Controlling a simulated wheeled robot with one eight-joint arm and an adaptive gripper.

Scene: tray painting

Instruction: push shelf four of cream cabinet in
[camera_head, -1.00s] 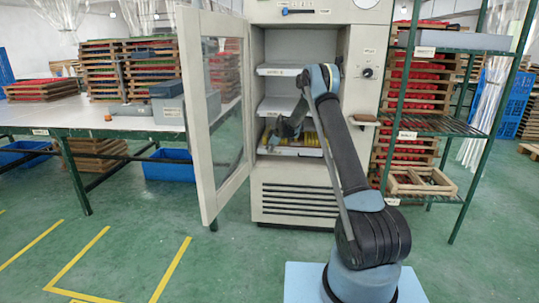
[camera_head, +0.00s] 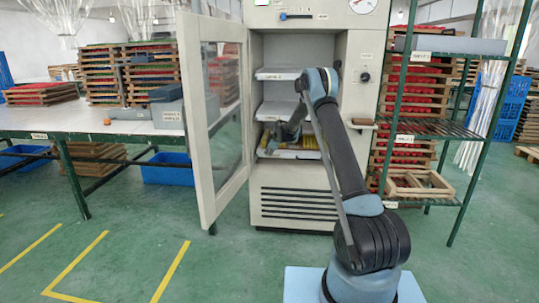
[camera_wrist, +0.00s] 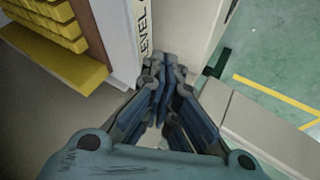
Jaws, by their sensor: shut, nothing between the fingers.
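The cream cabinet (camera_head: 350,100) stands ahead with its glazed door (camera_head: 215,190) swung open to the left. White shelves show inside: an upper one (camera_head: 276,74), a middle one (camera_head: 276,111), and a lowest visible one (camera_head: 275,154) carrying yellow items (camera_head: 300,148). My gripper (camera_wrist: 165,88) is shut and empty, at the left front of the lowest visible shelf. In the wrist view its fingertips are close to a white shelf front (camera_wrist: 125,35) lettered "LEVEL", with yellow blocks (camera_wrist: 60,40) behind; whether they touch is unclear.
A table (camera_head: 90,125) with stacked trays and grey boxes stands at the left, with blue bins (camera_head: 168,170) below. Green floor in front is clear.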

